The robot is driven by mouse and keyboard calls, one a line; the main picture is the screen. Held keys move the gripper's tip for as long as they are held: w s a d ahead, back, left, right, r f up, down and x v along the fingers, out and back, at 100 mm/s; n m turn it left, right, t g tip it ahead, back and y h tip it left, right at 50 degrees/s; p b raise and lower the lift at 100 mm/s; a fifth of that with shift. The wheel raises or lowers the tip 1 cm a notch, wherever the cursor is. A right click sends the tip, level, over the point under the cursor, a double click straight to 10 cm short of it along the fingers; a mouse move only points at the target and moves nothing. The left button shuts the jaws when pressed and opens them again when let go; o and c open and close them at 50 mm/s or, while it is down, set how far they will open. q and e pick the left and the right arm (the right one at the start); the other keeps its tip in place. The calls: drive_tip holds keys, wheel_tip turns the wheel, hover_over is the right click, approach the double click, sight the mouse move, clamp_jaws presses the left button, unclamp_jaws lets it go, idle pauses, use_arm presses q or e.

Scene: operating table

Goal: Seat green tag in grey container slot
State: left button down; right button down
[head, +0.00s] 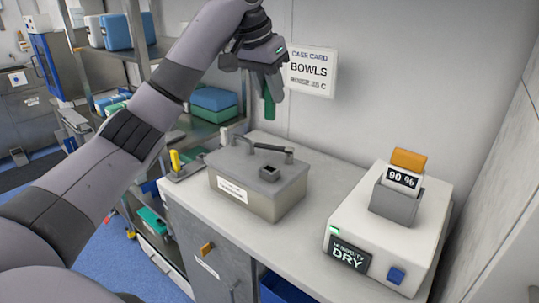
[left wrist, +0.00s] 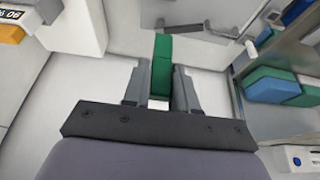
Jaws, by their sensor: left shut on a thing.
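My left gripper (head: 266,84) is shut on the green tag (head: 269,104). It holds the tag upright in the air above the back of the grey container (head: 262,207), apart from it. In the left wrist view the green tag (left wrist: 162,62) stands out beyond the two fingers of the left gripper (left wrist: 160,88). The grey container stands on the counter, with a handle on its lid. A small square slot (head: 269,173) with a dark opening is on top of the lid. My right gripper is not in view.
A white humidity device (head: 388,235) with an orange-topped 90 % card (head: 408,160) stands at the counter's right. A yellow-handled item (head: 176,162) is at the counter's left end. The counter between container and device is clear.

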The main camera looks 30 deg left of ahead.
use_arm(q)
wheel_tip(320, 180, down, 15)
idle(0.6)
drive_tip(key=c, duration=0.9)
unclamp_jaws()
drive_tip(key=v, duration=1.2)
drive_tip(key=shift+s, duration=0.1)
